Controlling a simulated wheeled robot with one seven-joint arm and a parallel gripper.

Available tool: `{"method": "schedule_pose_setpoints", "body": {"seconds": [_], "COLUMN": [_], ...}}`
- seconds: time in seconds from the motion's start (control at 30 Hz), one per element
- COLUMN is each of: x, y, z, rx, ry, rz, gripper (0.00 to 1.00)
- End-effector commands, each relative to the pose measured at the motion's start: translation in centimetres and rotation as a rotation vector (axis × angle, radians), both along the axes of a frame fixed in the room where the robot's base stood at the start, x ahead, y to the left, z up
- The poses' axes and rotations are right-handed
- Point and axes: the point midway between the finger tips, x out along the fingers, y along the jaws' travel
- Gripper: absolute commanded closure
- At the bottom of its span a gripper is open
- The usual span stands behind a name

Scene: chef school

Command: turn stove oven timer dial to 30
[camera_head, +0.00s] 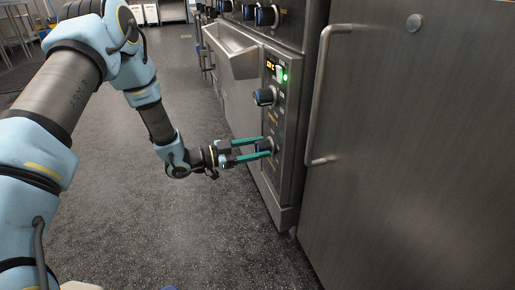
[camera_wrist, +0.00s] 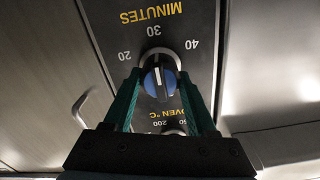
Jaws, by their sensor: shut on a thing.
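The timer dial (camera_wrist: 160,78) is a round knob with a blue face and a white line, on a dark panel marked MINUTES. In the wrist view the line runs almost upright, roughly toward the 30 mark (camera_wrist: 153,30); 20 shows at left and 40 at right. In the head view it is the lower dial (camera_head: 264,146) on the oven's control panel. My gripper (camera_head: 262,148) reaches it from the left, its green fingers shut on the dial's two sides. In the wrist view my gripper (camera_wrist: 160,90) partly hides the dial's rim.
An oven temperature dial (camera_head: 265,97) sits above the timer dial, under a lit display (camera_head: 271,66). A steel door with a long handle (camera_head: 320,95) stands to the right. The speckled floor (camera_head: 150,230) left of the stove is clear.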

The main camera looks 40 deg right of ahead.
Motion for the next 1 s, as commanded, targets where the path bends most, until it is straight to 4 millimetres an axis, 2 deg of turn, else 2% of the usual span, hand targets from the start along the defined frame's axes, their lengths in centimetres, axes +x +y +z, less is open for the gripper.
{"method": "schedule_pose_setpoints", "body": {"seconds": [0.13,0.17,0.4,0.73,0.87,1.0], "x": [0.0,0.0,0.0,0.2,0.9,2.0], "y": [0.1,0.1,0.0,0.5,2.1,4.8], "z": [0.0,0.0,0.0,0.0,0.1,0.2], "rx": [0.001,0.001,0.001,0.001,0.003,0.002], "ry": [0.001,0.001,0.001,0.002,0.002,0.001], "rz": [0.0,0.0,0.0,0.001,0.004,0.003], "gripper": [0.98,0.4,0.13,0.13,0.13,0.13]}}
